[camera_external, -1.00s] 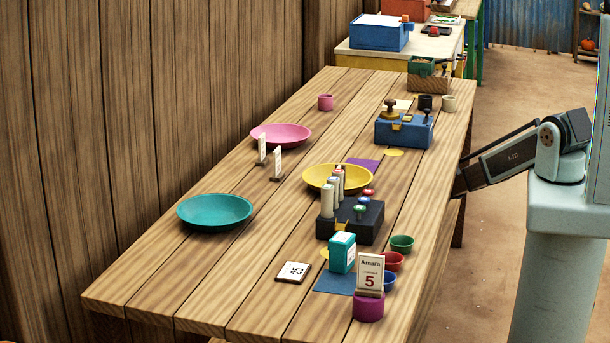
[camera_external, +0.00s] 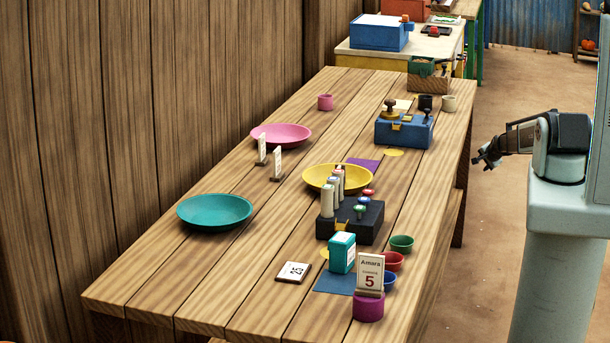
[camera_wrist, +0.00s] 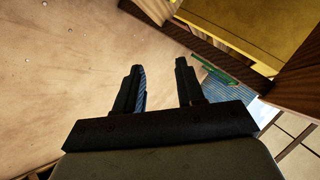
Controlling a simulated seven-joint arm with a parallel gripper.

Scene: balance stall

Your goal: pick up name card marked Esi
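No card that I can read as Esi shows. A white card reading "Amara 5" (camera_external: 370,272) stands upright on a magenta round holder (camera_external: 368,306) at the table's near right. Two small white upright cards stand in the middle left, one card (camera_external: 262,149) beside the pink plate and another card (camera_external: 278,162) just nearer; their writing is too small to read. A flat card marked 25 (camera_external: 293,272) lies at the near middle. My gripper (camera_external: 484,158) is off the table's right edge. In the wrist view my gripper (camera_wrist: 160,82) has its fingers apart with nothing between them.
The wooden table (camera_external: 150,275) carries a teal plate (camera_external: 214,210), a pink plate (camera_external: 281,134), a yellow plate (camera_external: 318,175), a black block with cylinders (camera_external: 370,228), a blue box (camera_external: 400,132), a teal box (camera_external: 342,253) and small cups. The table's left front is clear.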

